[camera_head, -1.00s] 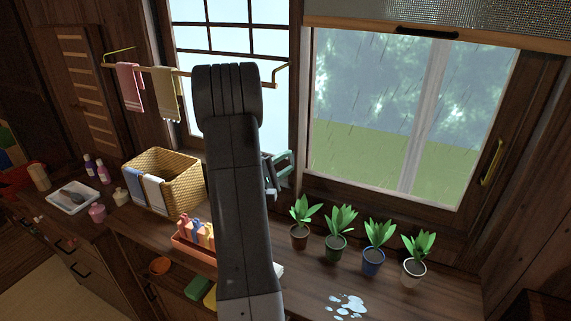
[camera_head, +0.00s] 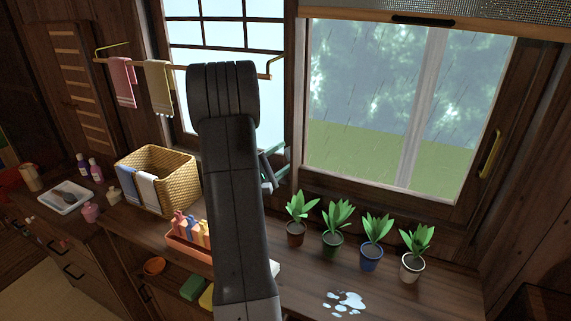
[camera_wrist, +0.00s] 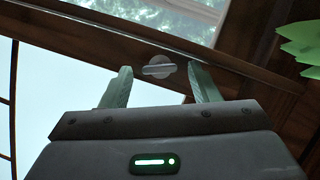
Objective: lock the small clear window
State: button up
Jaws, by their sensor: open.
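The clear window (camera_head: 385,110), with rain and green ground behind it, fills the right of the head view. A pale window (camera_head: 222,45) with a dark grid is to its left. In the wrist view, a small round latch with a grey lever (camera_wrist: 159,69) sits on the dark wooden frame, its lever lying nearly level in the picture. My gripper (camera_wrist: 159,80) is open, with one pale green finger on either side of the latch. I cannot tell whether they touch it. In the head view, my arm partly hides my gripper (camera_head: 274,166) and hides the latch.
Several potted plants (camera_head: 333,240) line the counter below the clear window. A puddle (camera_head: 344,303) lies in front of them. A wicker basket (camera_head: 175,178) and an orange tray (camera_head: 190,241) are left of my arm. A towel rail (camera_head: 200,71) crosses the pale window.

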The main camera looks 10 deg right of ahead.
jog(key=shift+r+p, duration=0.1)
jog(key=shift+p, duration=0.2)
jog(key=s+a+f+m+b, duration=0.1)
jog(key=s+a+b, duration=0.4)
jog(key=a, duration=0.6)
jog(key=shift+s+a+f+m+g+b, duration=0.15)
jog(key=shift+s+f+m+g+b, duration=0.3)
jog(key=shift+s, duration=0.8)
jog(key=b, duration=0.4)
jog(key=shift+s+b, duration=0.15)
jog(key=shift+b, duration=0.15)
